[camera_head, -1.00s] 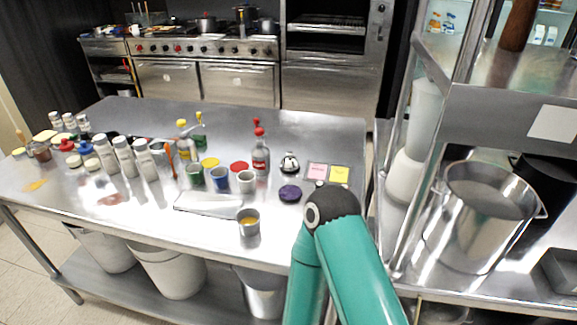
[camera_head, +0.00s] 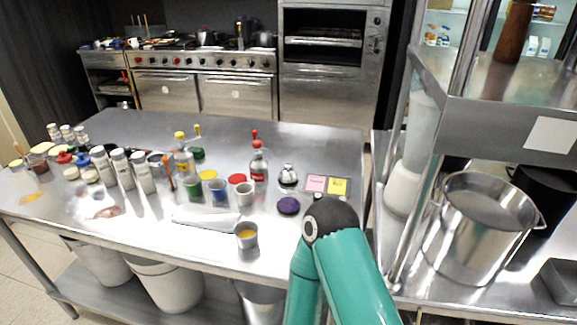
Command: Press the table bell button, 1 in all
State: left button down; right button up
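The table bell (camera_head: 288,175), a small silver dome with a dark base, stands on the steel table (camera_head: 330,143). It is right of the red-capped bottle and behind a dark purple round object. A teal arm of mine with a black joint rises from the bottom of the view, to the right of and in front of the bell. Its gripper does not show; it may be hidden behind the joint. No other arm or gripper is in view.
A red-capped bottle (camera_head: 258,165) and several cups stand left of the bell. A purple object (camera_head: 288,205) lies in front of it, and pink and yellow notes (camera_head: 338,186) lie to its right. A large steel pot (camera_head: 483,225) stands on the right counter. The table behind the bell is clear.

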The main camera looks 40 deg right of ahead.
grip_shut()
dwell(1.4)
